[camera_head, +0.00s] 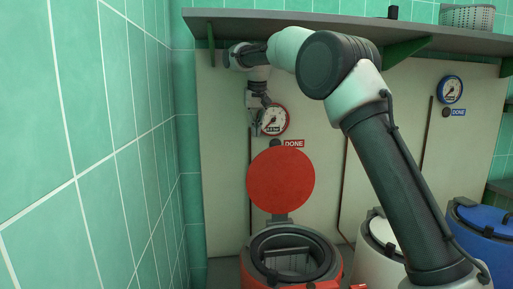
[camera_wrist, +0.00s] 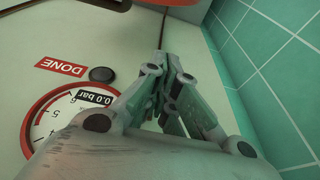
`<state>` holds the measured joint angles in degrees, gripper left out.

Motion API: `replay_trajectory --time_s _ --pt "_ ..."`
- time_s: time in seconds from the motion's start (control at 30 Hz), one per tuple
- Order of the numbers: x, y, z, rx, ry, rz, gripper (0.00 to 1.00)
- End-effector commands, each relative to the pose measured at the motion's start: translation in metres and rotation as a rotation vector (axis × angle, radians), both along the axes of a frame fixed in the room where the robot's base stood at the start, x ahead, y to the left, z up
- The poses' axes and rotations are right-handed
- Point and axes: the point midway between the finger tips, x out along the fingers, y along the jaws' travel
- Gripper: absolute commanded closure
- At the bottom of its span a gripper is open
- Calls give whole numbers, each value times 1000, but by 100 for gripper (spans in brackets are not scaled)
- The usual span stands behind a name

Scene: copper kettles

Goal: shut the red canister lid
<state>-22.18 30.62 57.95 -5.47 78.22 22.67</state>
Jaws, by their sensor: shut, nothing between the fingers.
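The red canister (camera_head: 257,277) stands at the bottom centre of the head view, its dark rim ring and open mouth showing. Its round red lid (camera_head: 281,180) stands upright on a hinge at the back, swung open. My gripper (camera_head: 258,132) hangs down above and a little left of the lid, in front of the pale wall panel and apart from the lid. In the wrist view my gripper (camera_wrist: 165,55) is shut and empty. A red edge shows at the top of the wrist view; I cannot tell surely what it is.
A red-rimmed gauge (camera_head: 273,120) and a DONE sign (camera_head: 293,143) are on the panel beside my gripper. A grey shelf (camera_head: 240,20) runs overhead. A white canister (camera_head: 372,256) and a blue canister (camera_head: 487,222) stand to the right. A green tiled wall (camera_head: 90,150) is at left.

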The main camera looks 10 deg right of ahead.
Motion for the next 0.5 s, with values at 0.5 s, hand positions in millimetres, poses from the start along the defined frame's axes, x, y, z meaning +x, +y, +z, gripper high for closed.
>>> replay_trajectory --time_s 0.5 --pt "-12 0 -64 1 0 0 100"
